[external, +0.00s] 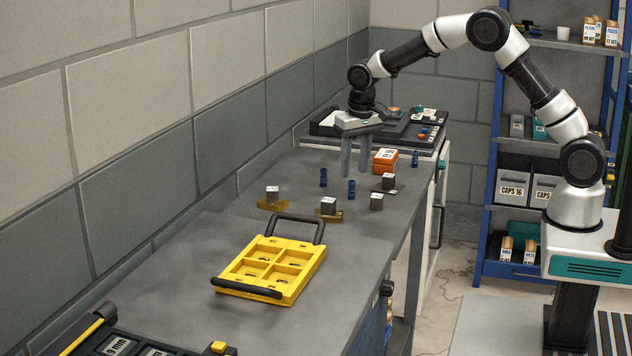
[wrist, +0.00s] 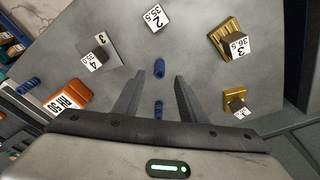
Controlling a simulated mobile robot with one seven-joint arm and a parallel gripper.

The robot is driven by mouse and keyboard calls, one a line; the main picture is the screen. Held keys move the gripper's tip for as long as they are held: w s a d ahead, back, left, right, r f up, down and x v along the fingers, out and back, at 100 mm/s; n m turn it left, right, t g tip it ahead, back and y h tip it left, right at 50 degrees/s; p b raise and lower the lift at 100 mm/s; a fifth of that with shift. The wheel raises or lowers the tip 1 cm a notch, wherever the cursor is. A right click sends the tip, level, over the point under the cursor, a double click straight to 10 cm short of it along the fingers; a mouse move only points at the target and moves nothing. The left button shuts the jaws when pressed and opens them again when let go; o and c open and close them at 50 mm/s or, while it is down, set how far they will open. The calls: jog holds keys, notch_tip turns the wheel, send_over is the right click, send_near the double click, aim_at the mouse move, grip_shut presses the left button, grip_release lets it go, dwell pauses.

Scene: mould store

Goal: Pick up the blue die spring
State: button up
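Three blue die springs are in view. One blue spring (external: 351,190) stands on the bench just in front of my gripper; it shows in the wrist view (wrist: 159,68) just beyond and between the fingertips. A second blue spring (external: 323,177) stands left of my gripper; in the wrist view (wrist: 158,108) it appears between the fingers. A third spring (external: 414,158) is right of the orange box, and at the left of the wrist view (wrist: 28,85). My gripper (external: 356,174) points down, open and empty, with its fingers (wrist: 158,80) wide apart above the bench.
An orange box (external: 385,160) is behind. A yellow tray (external: 270,268) lies nearer, with bare bench around it.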

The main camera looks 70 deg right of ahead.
aim_at(352, 181)
jog(key=f, duration=0.5)
jog(key=shift+w+d+f, duration=0.3)
jog(key=shift+w+d, duration=0.05)
jog(key=shift+d, duration=0.05)
grip_shut()
